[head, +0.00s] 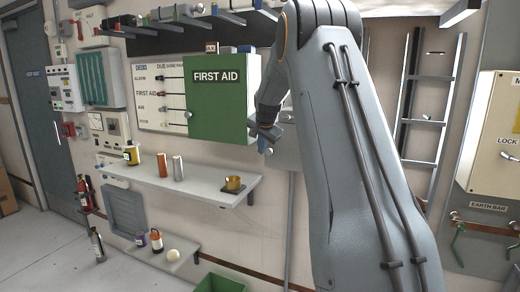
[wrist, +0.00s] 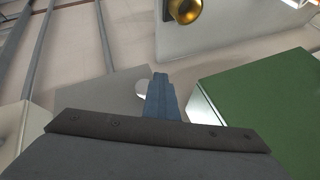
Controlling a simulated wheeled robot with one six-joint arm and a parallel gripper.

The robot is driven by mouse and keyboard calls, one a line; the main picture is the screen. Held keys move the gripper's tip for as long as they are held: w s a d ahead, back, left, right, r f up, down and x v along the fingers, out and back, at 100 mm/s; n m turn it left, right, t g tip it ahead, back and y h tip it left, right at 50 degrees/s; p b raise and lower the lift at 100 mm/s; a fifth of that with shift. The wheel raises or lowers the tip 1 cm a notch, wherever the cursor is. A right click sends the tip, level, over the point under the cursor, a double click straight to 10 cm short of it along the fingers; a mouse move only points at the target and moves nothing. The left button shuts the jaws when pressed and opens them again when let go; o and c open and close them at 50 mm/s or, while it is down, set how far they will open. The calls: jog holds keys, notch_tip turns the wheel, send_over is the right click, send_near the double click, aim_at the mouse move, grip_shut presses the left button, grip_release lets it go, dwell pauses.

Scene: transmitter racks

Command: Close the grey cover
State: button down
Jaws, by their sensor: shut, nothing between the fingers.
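A grey panel, seemingly the grey cover (head: 286,157), is just right of the green first aid box in the head view, largely hidden behind my arm. In the wrist view the grey cover (wrist: 103,96) is a flat grey face with a pale round knob (wrist: 141,89) beside my fingers. I cannot tell how far open it stands. My gripper (head: 264,142) is shut and empty, close to the knob. In the wrist view the blue fingers of my gripper (wrist: 161,90) lie together and overlap the panel's edge; touching cannot be told.
The green first aid box (head: 222,100) juts out from the wall just left of my gripper. A shelf (head: 205,193) below holds a gold cup (head: 233,184) and several cylinders. A ladder-like rack (head: 424,120) and a cream lock box (head: 497,140) are at right.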

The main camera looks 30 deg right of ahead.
jog(key=s+a+r+b, duration=0.2)
jog(key=a+r+b, duration=0.2)
jog(key=a+r, duration=0.4)
jog(key=shift+a, duration=0.75)
